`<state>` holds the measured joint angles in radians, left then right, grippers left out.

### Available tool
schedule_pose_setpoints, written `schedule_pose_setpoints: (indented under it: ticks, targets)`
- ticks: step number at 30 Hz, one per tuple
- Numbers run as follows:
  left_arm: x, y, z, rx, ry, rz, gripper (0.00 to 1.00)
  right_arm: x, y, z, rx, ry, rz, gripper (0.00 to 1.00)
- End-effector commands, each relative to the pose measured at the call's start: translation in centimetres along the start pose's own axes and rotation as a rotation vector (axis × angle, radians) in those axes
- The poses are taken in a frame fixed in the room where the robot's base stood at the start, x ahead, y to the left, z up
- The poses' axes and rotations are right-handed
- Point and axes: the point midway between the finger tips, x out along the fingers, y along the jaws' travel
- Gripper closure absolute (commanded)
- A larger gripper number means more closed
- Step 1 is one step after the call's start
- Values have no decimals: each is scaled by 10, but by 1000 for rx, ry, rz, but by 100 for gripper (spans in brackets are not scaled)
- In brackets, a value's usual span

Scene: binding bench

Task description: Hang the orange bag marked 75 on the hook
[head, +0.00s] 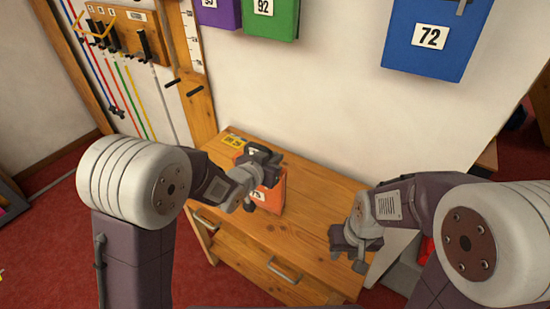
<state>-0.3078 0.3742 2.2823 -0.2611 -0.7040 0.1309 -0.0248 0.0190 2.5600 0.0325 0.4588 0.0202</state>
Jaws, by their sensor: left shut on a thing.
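The orange bag (272,198) is at the wooden cabinet, left of the picture's middle. Its white number label is partly covered by my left arm, so I cannot read all of it. My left gripper (262,160) is shut on the orange bag at its top edge. I cannot tell whether the bag's bottom touches the cabinet top. My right gripper (349,256) is apart from the bag, in front of the cabinet's right side, and looks open and empty. A blue bag (425,60) marked 72 hangs upper right, with a grey hook (462,7) at its top.
A green bag (270,22) marked 92 and a purple bag (218,12) hang at the top. The wooden cabinet (310,215) has a small yellow item (234,140).

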Motion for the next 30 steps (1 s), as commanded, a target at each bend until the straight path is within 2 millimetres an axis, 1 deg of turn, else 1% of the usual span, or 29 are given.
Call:
schedule_pose_setpoints:
  ticks: [1, 2, 3, 15, 17, 22, 27, 30]
  targets:
    - [1, 0, 2, 0, 0, 0, 92, 2, 0, 0, 0, 0, 0, 69]
    - [0, 0, 1, 0, 0, 0, 84, 1, 0, 0, 0, 0, 0, 69]
    - [0, 0, 1, 0, 0, 0, 73, 1, 0, 0, 0, 0, 0, 69]
    - [-2, 0, 0, 0, 0, 0, 73, -2, 0, 0, 0, 0, 0, 69]
    - [-10, 0, 0, 0, 2, -1, 73, 0, 0, 0, 0, 0, 0, 69]
    - [-41, -1, 1, 1, 4, -2, 73, 6, 0, 1, 0, 0, 0, 69]
    - [-72, -1, 0, 1, 3, -2, 73, 6, 0, 1, 0, 0, 0, 69]
    - [-82, -1, 1, 1, 3, -1, 73, 11, 0, 1, 0, 0, 0, 69]
